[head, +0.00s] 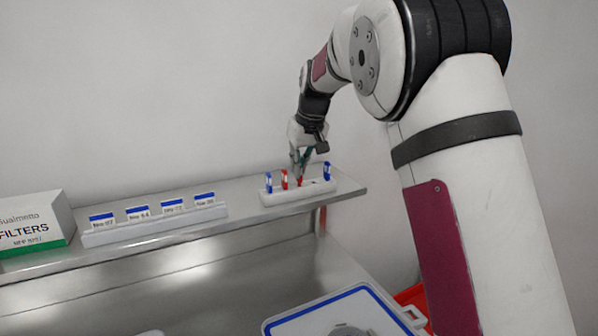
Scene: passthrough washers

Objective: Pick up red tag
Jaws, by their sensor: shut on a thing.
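A white rack (290,196) stands on the steel shelf and holds small upright tags. A red tag (300,181) stands at the middle of the rack, directly under my gripper (299,174). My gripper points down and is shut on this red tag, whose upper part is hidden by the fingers. Another red tag (284,179) stands just left of it, apart from the fingers. A blue tag (268,183) is at the rack's left end and another blue tag (326,171) is near its right end.
A white strip (150,229) with several blue-topped labels lies left on the shelf (240,218). A filters box (30,228) stands far left. Below are a blue-rimmed white tray (290,322) and part of a red bin (412,296).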

